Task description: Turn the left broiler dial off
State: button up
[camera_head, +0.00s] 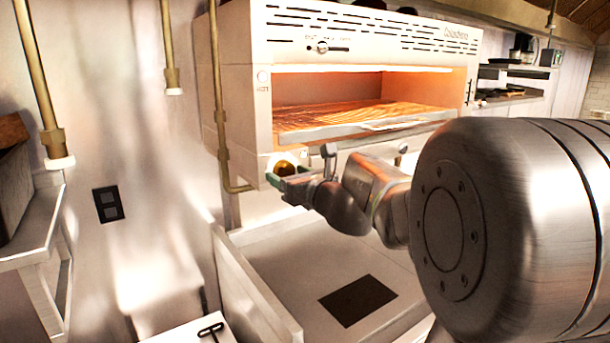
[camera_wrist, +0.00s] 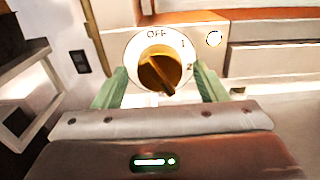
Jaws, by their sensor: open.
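The left broiler dial (camera_wrist: 158,72) is a round white plate with a brass knob, on the lower front corner of the broiler (camera_head: 243,85). In the wrist view, OFF is printed at the top, with marks at the right. The knob's bar slants from upper left to lower right, not in line with OFF. My gripper (camera_wrist: 160,78) is open, with one green finger on each side of the dial; whether they touch it I cannot tell. In the head view, the dial (camera_head: 284,166) is partly hidden by my gripper (camera_head: 286,177).
The broiler's opening glows orange above a wire rack (camera_head: 340,118). A brass pipe (camera_head: 219,110) runs down the broiler's left side, close to my gripper. A shelf (camera_head: 35,230) stands at the far left. The counter (camera_head: 300,262) below is largely clear.

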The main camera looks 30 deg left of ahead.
jog(key=c, duration=1)
